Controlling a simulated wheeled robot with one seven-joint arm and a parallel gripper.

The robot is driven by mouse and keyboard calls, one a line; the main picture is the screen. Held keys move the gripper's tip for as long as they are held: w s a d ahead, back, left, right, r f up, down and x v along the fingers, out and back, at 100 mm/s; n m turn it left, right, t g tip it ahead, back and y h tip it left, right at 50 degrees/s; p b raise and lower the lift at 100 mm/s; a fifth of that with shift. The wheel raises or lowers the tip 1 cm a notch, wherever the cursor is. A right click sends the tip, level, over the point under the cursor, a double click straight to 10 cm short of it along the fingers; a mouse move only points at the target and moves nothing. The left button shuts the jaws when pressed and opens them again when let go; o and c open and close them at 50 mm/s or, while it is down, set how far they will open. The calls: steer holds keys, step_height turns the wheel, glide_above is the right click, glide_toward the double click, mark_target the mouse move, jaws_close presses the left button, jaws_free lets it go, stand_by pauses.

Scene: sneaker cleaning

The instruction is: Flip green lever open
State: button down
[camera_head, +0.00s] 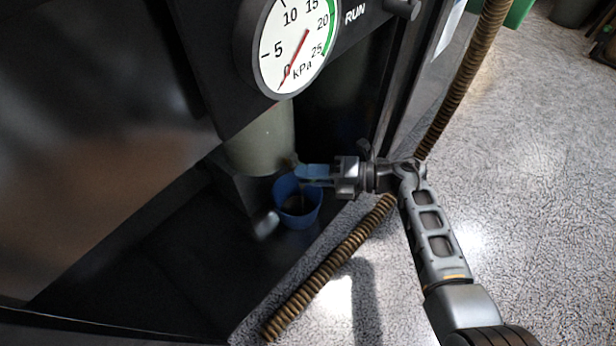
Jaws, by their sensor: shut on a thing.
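My gripper (312,178) reaches in from the right, just below the gauge. Its fingers are shut on a small light-blue piece (313,170) close to the lower right of the green-grey cylinder (262,142). I cannot tell whether this piece is the green lever; no other lever shows clearly. The fingers hide part of it. A blue cup (284,212) with dark contents stands upright just below the fingers, overlapping them in the picture. I cannot tell whether the fingers touch its rim.
A round pressure gauge (290,48) is on the black machine front above, its needle near zero. A brown ribbed hose (330,267) runs along the machine's lower right edge. The speckled floor (530,170) to the right is mostly clear.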

steer(key=shift+w+d+g, duration=0.15)
steer(key=shift+d+g, duration=0.05)
steer(key=shift+g, duration=0.1)
steer(key=c, duration=1.1)
jaws_free()
steer(key=shift+o, duration=0.2)
steer(key=p+v, duration=0.1)
steer(key=v, duration=0.6)
steer(key=shift+d+p, duration=0.35)
